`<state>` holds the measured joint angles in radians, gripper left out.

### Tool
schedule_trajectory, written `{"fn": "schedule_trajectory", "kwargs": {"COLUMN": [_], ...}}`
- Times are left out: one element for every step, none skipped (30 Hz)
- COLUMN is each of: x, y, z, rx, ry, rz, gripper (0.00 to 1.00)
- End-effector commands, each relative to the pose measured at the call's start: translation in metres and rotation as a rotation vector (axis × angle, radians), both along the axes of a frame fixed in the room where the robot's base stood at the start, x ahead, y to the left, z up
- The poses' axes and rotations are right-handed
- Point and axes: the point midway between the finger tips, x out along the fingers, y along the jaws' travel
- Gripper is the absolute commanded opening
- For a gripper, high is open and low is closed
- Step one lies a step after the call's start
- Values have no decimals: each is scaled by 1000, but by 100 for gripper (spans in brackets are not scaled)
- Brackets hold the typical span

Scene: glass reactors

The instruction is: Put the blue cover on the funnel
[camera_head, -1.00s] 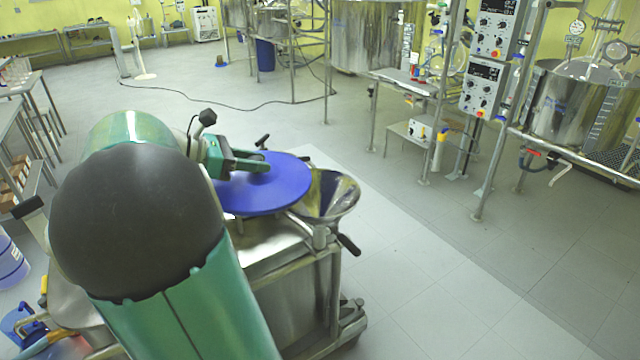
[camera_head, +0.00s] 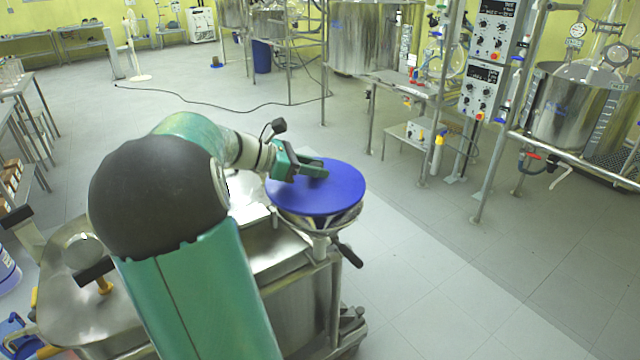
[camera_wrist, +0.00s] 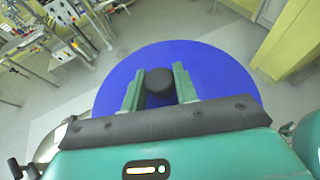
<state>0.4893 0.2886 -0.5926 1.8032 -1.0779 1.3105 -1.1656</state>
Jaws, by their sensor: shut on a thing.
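The blue cover (camera_head: 335,192) is a flat round disc, seen in the head view over the metal funnel (camera_head: 335,221). My gripper (camera_head: 318,171) is shut on the dark knob at the cover's middle. In the wrist view my gripper (camera_wrist: 160,88) has its two green fingers on either side of the black knob, with the blue cover (camera_wrist: 215,70) spread out beneath. The cover hides the funnel's mouth; only part of its lower side shows. I cannot tell whether the cover touches the rim.
The funnel sits at the corner of a steel wheeled vessel (camera_head: 290,290), with a black handle (camera_head: 347,255) below it. A metal rack with glass reactors and control boxes (camera_head: 478,90) stands at the right. The floor (camera_head: 460,280) between is clear.

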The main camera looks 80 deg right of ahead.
Motion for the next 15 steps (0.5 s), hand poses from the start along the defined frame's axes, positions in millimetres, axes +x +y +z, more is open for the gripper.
{"fn": "schedule_trajectory", "kwargs": {"x": [-2, -3, -4, -5, -5, -6, -7, -9, -11, -10, -10, -10, -10, -9, -9], "y": [-4, -6, -9, -10, -11, -13, -14, -16, -19, -19, -19, -18, -18, -18, -18], "z": [-7, -10, -13, -14, -15, -17, -19, -22, -26, -31, -37, -43, -48, -51, -54], "rx": [1, 0, 0, 0, 0, 0, 0, 0, 2, 2, 3, 3, 3, 2, 2], "ry": [2, 1, 1, 1, 1, 1, 1, 1, 2, 3, 2, 2, 1, 1, 1], "rz": [0, 0, 3, 2, 2, 2, 2, 3, 2, 2, 2, 4, 3, 3, 3], "gripper": [3, 3, 3, 3, 3, 3, 3, 3, 3, 3, 3, 3, 3, 3, 3]}}
